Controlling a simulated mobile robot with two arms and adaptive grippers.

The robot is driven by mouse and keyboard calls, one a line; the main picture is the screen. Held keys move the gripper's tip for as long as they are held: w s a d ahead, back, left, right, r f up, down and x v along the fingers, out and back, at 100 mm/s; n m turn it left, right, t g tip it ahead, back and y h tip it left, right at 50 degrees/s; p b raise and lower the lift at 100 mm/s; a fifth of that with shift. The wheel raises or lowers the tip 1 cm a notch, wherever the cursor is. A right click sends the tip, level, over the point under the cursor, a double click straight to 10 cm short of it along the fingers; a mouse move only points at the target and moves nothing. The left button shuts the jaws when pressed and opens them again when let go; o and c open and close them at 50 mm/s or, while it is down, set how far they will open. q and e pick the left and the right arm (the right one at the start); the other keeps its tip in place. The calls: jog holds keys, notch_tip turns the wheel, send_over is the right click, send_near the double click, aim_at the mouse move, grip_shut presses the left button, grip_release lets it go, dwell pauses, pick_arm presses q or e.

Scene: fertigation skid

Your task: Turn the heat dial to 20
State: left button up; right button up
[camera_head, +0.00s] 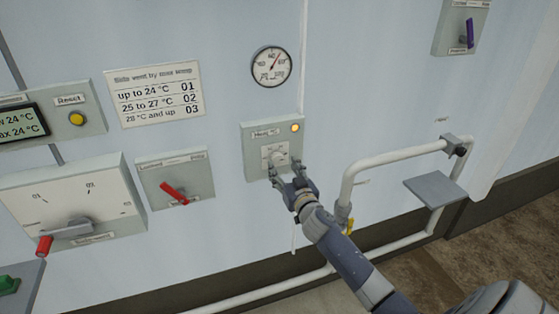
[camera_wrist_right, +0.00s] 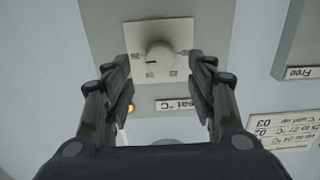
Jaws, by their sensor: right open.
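The heat dial (camera_head: 281,159) is a pale round knob on a white scale plate, on a grey panel box (camera_head: 258,140) labelled "Heat °C" on the wall. The exact setting is too small to read surely. My right gripper (camera_head: 290,178) is at the dial's front; it also shows in the wrist view (camera_wrist_right: 162,72). It is open, one finger to each side of the knob, without visible contact. My left gripper is out of view.
An orange lamp (camera_head: 295,127) glows on the heat box. A round gauge (camera_head: 272,66) hangs above. A red switch (camera_head: 174,193) sits on a box to the left.

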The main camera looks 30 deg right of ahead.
aim_at(278, 160)
jog(key=shift+x, duration=1.95)
jog(key=shift+a, duration=0.1)
jog(key=c, duration=1.1)
